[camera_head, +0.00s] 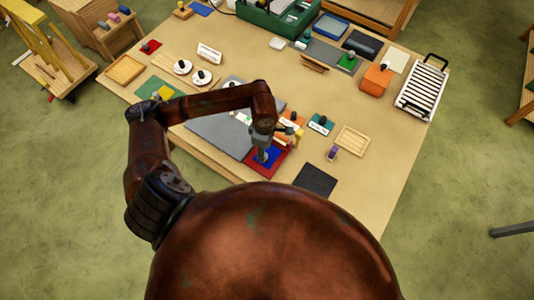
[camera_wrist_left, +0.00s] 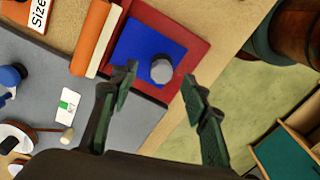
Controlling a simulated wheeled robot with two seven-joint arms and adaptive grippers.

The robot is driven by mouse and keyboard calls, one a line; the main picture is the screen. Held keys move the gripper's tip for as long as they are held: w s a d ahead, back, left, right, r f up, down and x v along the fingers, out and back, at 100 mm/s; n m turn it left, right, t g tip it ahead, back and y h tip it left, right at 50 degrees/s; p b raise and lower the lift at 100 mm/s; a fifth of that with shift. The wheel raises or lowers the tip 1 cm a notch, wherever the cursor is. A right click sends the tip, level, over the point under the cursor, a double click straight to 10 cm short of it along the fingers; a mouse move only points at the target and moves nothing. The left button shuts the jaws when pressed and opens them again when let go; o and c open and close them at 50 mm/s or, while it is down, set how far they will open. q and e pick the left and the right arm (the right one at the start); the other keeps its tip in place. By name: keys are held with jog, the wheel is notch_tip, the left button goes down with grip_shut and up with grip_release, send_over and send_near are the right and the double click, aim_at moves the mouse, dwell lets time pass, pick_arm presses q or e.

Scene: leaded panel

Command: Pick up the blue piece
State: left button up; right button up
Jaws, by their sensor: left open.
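The blue piece (camera_wrist_left: 136,44) is a flat blue panel with a grey round knob (camera_wrist_left: 162,70) near one corner. It lies on a dark red tray or mat (camera_wrist_left: 198,50) near the table's front edge. In the head view the blue piece (camera_head: 274,157) shows partly, beside my gripper. My left gripper (camera_head: 263,155) is over the red tray (camera_head: 282,170). In the left wrist view its two fingers (camera_wrist_left: 160,85) are spread apart, with the knob showing between and just beyond the tips. Nothing is held. My right gripper is not in view.
A grey mat (camera_head: 212,132) lies left of the tray, and a dark square (camera_head: 315,180) lies to its right. An orange block (camera_wrist_left: 95,40) and a card marked "Size" (camera_wrist_left: 39,14) are close by. A wooden tray (camera_head: 353,140), a white rack (camera_head: 422,87) and a green box (camera_head: 278,18) stand farther off.

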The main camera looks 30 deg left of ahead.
aim_at(268, 152)
pick_arm(q)
jog(key=shift+s+f+p, duration=0.15)
jog(key=shift+f+p, duration=0.4)
jog(key=shift+f, duration=1.55)
jog(key=shift+c, duration=0.2)
grip_shut()
